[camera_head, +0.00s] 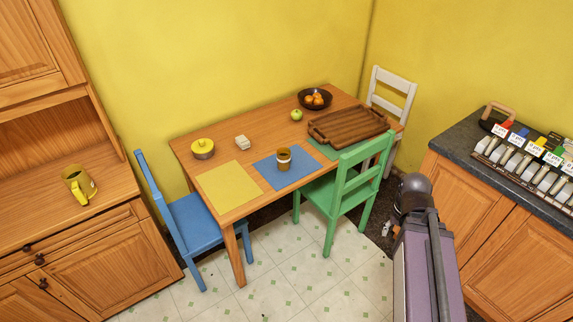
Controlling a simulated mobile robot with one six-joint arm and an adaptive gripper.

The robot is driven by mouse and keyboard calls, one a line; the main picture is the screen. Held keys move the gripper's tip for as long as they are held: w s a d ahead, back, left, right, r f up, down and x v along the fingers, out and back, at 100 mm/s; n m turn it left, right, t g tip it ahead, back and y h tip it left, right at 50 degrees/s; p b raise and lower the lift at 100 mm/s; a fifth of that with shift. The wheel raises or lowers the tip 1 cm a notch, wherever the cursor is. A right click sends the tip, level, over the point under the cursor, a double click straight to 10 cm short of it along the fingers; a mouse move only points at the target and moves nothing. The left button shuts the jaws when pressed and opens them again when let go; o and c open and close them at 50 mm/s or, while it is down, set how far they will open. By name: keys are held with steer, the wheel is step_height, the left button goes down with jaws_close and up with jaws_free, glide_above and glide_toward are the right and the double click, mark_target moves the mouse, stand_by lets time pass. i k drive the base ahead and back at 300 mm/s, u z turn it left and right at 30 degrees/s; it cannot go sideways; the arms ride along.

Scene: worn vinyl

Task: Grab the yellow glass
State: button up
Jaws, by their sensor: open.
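An amber-yellow glass (284,159) with a pale band stands upright on the blue placemat (269,181) on the wooden table. A yellow mug (79,186) with a handle stands on the wooden cabinet at the left. What looks like my gripper (387,229) shows small and partly hidden beside my arm, right of the green chair. It is open, apart from the glass and well to its right. Nothing shows held in it.
The table (195,161) also bears a yellow-lidded pot (203,149), a white block stack (242,142), a green apple (296,115), a fruit bowl (306,102) and a wooden tray (335,133). Tiled floor (292,265) is clear.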

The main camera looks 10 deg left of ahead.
mark_target(283, 153)
steer(key=u, duration=0.05)
steer(key=i, duration=1)
steer(key=z, duration=0.05)
